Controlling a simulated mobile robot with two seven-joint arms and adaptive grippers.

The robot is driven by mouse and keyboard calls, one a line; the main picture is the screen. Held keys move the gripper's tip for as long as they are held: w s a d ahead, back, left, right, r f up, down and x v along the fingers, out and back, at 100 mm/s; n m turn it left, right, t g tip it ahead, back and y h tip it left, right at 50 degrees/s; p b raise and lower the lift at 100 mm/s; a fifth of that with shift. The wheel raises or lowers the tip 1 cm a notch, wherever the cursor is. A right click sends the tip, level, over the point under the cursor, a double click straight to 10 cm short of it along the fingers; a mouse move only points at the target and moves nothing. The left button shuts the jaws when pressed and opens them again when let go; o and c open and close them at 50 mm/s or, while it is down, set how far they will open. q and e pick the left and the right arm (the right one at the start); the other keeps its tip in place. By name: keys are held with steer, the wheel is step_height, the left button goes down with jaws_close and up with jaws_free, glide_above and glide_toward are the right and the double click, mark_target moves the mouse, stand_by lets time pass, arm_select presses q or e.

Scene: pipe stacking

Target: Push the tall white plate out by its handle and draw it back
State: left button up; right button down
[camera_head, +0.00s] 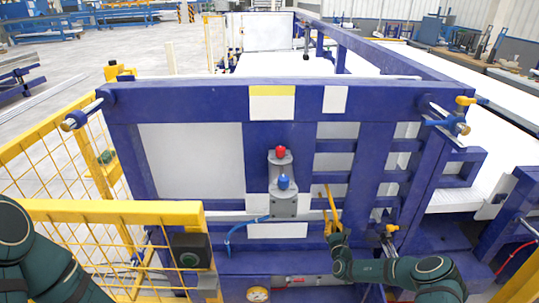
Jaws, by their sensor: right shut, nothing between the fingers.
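A white plate (190,160) shows behind the blue frame, left of its middle post. Smaller white panels show between the bars at right, and I cannot tell which is the tall plate. A thin upright yellow piece (329,203), perhaps the handle, stands in front of the bars right of the middle. My right gripper (334,233) is at the lower end of this piece, shut with nothing between its fingers; I cannot tell whether they touch. My left arm is at the lower left edge, and its gripper is out of view.
The blue frame (190,103) spans the view. A grey cylinder unit (282,200) with red and blue caps is on its middle post, left of my right gripper. A yellow mesh fence (75,248) and yellow rail (110,211) stand at left. A gauge (258,294) is below.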

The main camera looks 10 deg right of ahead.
steer(key=shift+s+a+p, duration=0.2)
steer(key=shift+s+p, duration=0.4)
steer(key=shift+s, duration=0.1)
stand_by(0.6)
steer(key=c, duration=1.7)
jaws_free()
steer(key=o, duration=1)
steer(key=p+v, duration=0.5)
steer(key=v, duration=0.3)
steer(key=shift+p, duration=0.4)
steer(key=shift+d, duration=0.1)
